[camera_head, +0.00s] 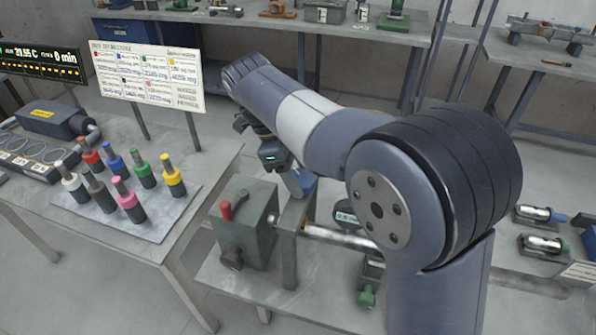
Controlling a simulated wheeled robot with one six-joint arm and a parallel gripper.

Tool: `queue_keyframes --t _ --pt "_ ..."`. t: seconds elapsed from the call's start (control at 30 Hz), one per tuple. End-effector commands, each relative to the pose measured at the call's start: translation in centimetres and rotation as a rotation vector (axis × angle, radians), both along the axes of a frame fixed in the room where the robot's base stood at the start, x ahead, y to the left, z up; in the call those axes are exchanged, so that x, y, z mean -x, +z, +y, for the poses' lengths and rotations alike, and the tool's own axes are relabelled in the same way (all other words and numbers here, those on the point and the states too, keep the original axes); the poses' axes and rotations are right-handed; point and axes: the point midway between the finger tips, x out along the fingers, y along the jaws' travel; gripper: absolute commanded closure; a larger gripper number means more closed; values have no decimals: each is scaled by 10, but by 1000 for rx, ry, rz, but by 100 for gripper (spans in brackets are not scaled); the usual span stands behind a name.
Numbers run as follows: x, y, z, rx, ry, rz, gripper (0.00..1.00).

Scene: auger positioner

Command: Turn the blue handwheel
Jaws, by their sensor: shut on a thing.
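The blue handwheel (308,180) shows only as a small blue patch at the top of the grey upright of the auger positioner (291,235). My arm and gripper hide most of it. My gripper (298,184) reaches down to it from the upper left, below the wrist with the small green light. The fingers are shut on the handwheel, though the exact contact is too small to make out. A shiny horizontal shaft (340,238) runs right from the upright and passes behind my arm.
A grey box with a red-knobbed lever (228,211) stands just left of the upright. A side table holds a plate of several coloured-top tools (127,196). A green-knobbed part (367,296) sits below the shaft. Shelves with equipment (330,14) line the back.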

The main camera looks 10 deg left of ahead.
Motion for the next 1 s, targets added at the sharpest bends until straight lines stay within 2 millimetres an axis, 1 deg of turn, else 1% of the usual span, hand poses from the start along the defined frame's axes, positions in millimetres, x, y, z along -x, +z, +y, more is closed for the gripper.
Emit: queue_keyframes --t 0.27,0.43,0.67,1.0 --pt "1 0 0 -1 32 0 69" --pt "1 -1 0 1 113 1 69" --pt "2 -1 0 0 300 0 69" --pt "4 -1 -1 0 624 -1 69"
